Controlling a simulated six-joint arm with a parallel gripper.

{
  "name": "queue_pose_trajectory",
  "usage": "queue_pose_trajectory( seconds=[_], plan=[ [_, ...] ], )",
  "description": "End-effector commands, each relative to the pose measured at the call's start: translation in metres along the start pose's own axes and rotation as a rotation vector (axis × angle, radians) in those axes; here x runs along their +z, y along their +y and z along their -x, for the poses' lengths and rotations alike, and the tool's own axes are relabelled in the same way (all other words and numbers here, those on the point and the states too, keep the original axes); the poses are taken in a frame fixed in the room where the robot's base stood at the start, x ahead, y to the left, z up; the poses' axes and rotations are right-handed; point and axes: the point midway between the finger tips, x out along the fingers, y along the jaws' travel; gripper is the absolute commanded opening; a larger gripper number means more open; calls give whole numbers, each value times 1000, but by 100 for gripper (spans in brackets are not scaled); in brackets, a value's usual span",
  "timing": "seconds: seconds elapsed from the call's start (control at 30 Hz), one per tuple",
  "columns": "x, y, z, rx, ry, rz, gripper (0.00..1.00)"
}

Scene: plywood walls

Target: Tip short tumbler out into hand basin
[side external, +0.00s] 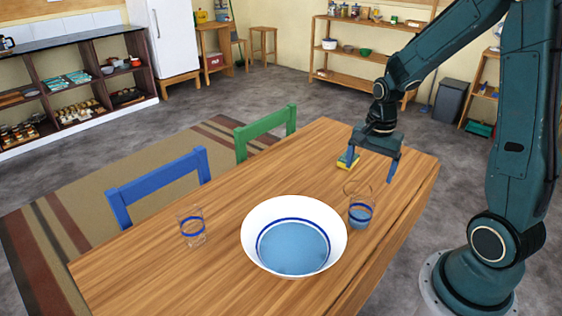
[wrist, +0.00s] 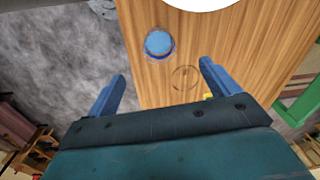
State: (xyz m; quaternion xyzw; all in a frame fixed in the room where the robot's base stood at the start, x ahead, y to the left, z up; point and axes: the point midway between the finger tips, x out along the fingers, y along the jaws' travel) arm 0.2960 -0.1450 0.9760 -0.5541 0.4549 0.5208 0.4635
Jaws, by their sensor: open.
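The white hand basin (side external: 262,214) stands on the wooden table with a blue band and a blue inner bottom; its rim also shows at the top of the wrist view (wrist: 195,4). A clear tumbler (side external: 360,212) with blue in its lower part stands upright just right of the basin, and in the wrist view (wrist: 158,43) beyond my fingers. Another clear tumbler (side external: 192,228) with a blue band stands left of the basin and looks empty. Which one is the short tumbler is unclear. My gripper (side external: 371,168) is open and empty, above and behind the right tumbler, apart from it.
A faint ring (wrist: 185,78) shows on the table near the right tumbler; I cannot tell whether it is a mark or clear object. A yellow-green block (side external: 347,161) lies beneath my gripper. Blue (side external: 158,185) and green (side external: 265,133) chairs stand along the far table edge. The table's left front is clear.

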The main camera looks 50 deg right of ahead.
Motion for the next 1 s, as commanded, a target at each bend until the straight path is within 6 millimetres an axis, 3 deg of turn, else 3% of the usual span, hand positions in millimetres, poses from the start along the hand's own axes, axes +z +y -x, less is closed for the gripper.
queue_pose_trajectory(
  seconds=[0.47,0.7,1.0],
  plan=[
    [68,8,96,-146,113,553,87],
    [102,28,133,-213,183,836,87],
    [139,62,165,-292,286,1176,87]
  ],
)
